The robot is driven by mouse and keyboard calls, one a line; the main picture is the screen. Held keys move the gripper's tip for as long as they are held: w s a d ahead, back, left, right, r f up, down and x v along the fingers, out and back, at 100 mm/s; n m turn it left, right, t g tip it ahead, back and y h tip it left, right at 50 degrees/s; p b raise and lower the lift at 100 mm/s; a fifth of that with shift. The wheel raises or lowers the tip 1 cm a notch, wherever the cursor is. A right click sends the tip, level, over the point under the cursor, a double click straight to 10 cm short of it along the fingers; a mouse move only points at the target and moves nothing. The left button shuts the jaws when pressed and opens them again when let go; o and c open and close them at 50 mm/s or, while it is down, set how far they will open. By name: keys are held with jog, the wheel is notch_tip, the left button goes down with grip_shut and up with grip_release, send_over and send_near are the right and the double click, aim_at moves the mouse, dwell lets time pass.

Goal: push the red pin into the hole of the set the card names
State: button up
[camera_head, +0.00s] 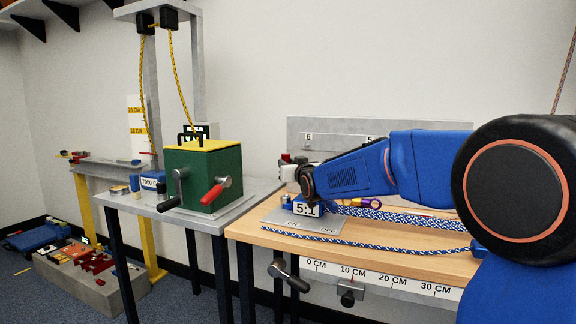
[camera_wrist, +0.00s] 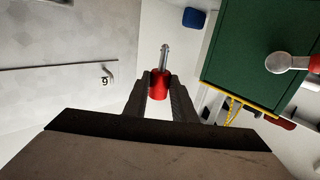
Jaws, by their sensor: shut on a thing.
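In the wrist view my gripper (camera_wrist: 160,84) is shut on the red pin (camera_wrist: 159,88). The pin's red body sits between the two dark fingers, and its bare metal end points away from the gripper. In the head view a white card (camera_head: 307,209) reading "5:1" stands by the grey ON/OFF plate (camera_head: 296,223) on the wooden bench. My blue arm reaches leftward above this bench, and its wrist hides part of the area behind the card. The fingers and pin cannot be made out clearly there. No pin hole can be made out in either view.
A green box (camera_head: 214,177) with a yellow top and crank handles stands on the grey table (camera_head: 245,192) to the left; the box (camera_wrist: 255,50) also shows at right in the wrist view. Blue-and-white rope (camera_head: 360,241) lies along the bench. A numbered grey board (camera_head: 340,127) stands behind.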

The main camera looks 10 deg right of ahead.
jog(key=shift+f, duration=2.9)
jog(key=shift+f, duration=0.45)
jog(key=shift+r, duration=0.1)
dwell(4.5)
